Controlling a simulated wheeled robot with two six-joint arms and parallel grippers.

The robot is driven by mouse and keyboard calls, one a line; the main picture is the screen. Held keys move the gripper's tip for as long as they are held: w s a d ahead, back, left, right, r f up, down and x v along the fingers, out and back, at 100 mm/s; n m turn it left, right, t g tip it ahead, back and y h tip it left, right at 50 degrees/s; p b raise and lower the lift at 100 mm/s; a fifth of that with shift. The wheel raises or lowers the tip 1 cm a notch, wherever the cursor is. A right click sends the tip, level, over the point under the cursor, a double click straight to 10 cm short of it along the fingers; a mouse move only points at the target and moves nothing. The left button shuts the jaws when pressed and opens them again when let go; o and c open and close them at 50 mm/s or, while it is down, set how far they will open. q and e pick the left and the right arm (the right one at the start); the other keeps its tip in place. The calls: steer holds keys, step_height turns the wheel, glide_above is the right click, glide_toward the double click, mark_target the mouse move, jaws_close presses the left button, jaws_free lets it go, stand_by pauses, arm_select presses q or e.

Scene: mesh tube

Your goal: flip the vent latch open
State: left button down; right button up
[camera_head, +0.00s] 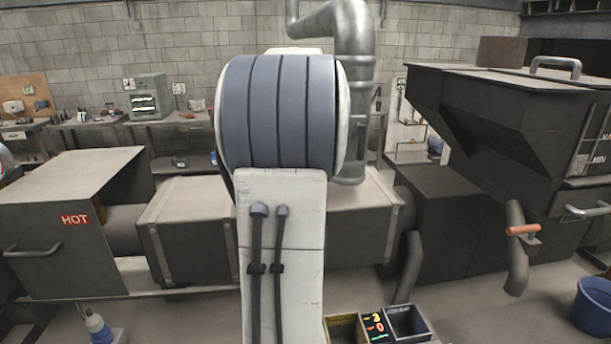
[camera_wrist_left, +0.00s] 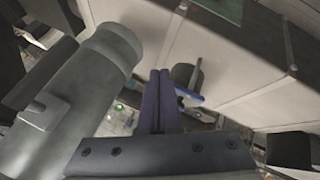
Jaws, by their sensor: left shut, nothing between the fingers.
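My left gripper (camera_wrist_left: 164,76) shows in the left wrist view. Its two dark purple fingers are pressed together with nothing between them. A wide grey pipe (camera_wrist_left: 85,85) with a small raised bracket (camera_wrist_left: 42,112) lies to their left. A dark paddle-like part (camera_wrist_left: 187,76) with a blue piece lies just right of the fingers; I cannot tell if they touch or if it is the vent latch. In the head view, an orange-handled lever (camera_head: 522,230) sits on a bent pipe at the right; I cannot tell whether this is the latch. No right gripper is in view.
My own arm hides the middle of the head view. Small bins (camera_head: 408,322), a blue bucket (camera_head: 594,305) and a spray bottle (camera_head: 98,326) stand low in front.

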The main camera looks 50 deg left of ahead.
arm_select(q)
steer(key=shift+d+r+b, duration=0.15)
steer(key=shift+d+r, duration=0.5)
steer(key=shift+r, duration=0.35)
steer(key=shift+d+r+b, duration=0.15)
steer(key=shift+d+r, duration=0.5)
steer(key=shift+r, duration=0.3)
steer(key=shift+w, duration=0.1)
